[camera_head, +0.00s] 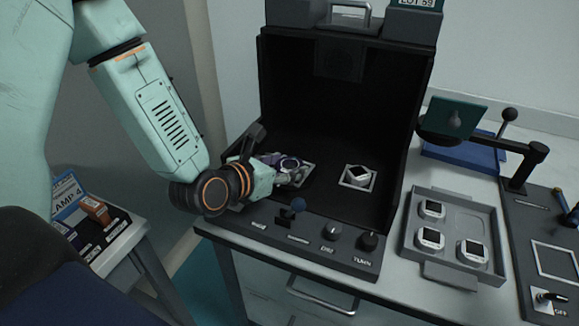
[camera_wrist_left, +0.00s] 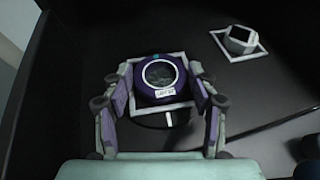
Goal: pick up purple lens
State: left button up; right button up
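The purple lens (camera_wrist_left: 161,78) is a round purple housing with a dark glass top and a small white label. It sits in a white square frame (camera_wrist_left: 150,119) on the dark floor of the black box. In the head view the lens (camera_head: 289,163) is partly hidden by my left gripper (camera_head: 288,177). In the left wrist view my left gripper (camera_wrist_left: 161,72) has one finger on each side of the lens. The fingers look spread, with a narrow gap at the lens; contact is not clear. My right gripper is not in view.
A white device (camera_head: 359,173) sits in another square frame to the right inside the black box (camera_head: 346,60). A front panel with knobs (camera_head: 333,231) borders the box. A grey tray (camera_head: 453,268) with several white devices stands at right. A side table (camera_head: 118,244) is at left.

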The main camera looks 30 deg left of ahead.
pick_arm(q)
jog(key=c, duration=0.8)
